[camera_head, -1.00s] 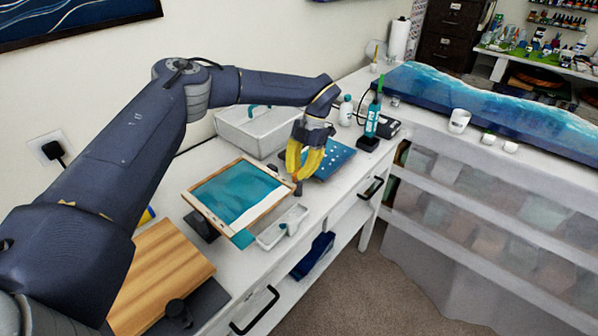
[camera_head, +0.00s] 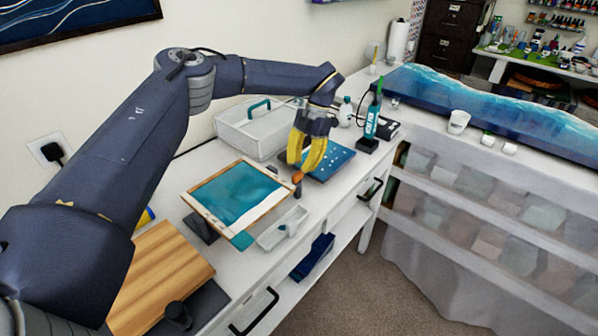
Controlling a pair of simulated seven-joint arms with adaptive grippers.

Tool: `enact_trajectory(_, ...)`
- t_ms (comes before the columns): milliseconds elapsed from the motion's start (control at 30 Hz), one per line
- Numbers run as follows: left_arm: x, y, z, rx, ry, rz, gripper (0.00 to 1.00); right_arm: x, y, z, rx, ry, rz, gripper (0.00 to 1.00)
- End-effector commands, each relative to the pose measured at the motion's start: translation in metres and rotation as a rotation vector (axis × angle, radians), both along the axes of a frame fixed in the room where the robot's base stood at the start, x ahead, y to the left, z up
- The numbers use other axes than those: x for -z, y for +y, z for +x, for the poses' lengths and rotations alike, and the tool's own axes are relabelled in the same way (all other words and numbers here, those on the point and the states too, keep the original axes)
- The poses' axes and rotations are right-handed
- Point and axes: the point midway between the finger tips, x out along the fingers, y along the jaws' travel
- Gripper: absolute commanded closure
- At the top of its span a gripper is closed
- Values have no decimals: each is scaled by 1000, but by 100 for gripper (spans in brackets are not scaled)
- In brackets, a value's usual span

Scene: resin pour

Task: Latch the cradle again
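The cradle appears to be the dark stand (camera_head: 199,228) under a tilted panel (camera_head: 238,195) with a teal surface and pale wooden rim. A small upright post with an orange top (camera_head: 297,178) stands at the panel's right corner and may be its latch; I cannot tell whether it is fastened. My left gripper (camera_head: 302,165) has yellow fingers, which look apart, just above and behind this post. I see nothing held between them, and contact with the post is unclear. My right gripper is out of view.
A white tray (camera_head: 268,241) lies before the panel. Behind are a white caddy with a teal handle (camera_head: 236,127) and a blue perforated mat (camera_head: 340,158). A teal bottle (camera_head: 371,122) stands right. A wooden board (camera_head: 150,285) lies front left.

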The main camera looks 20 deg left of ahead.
Motion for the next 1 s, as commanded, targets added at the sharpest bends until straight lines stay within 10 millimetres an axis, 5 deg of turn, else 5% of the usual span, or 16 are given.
enact_trajectory(500, -71, -10, 28, 0, 0, 1, 76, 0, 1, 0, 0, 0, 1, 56)
enact_trajectory(1000, -79, -11, 31, 1, 1, 0, 76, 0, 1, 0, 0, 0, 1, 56)
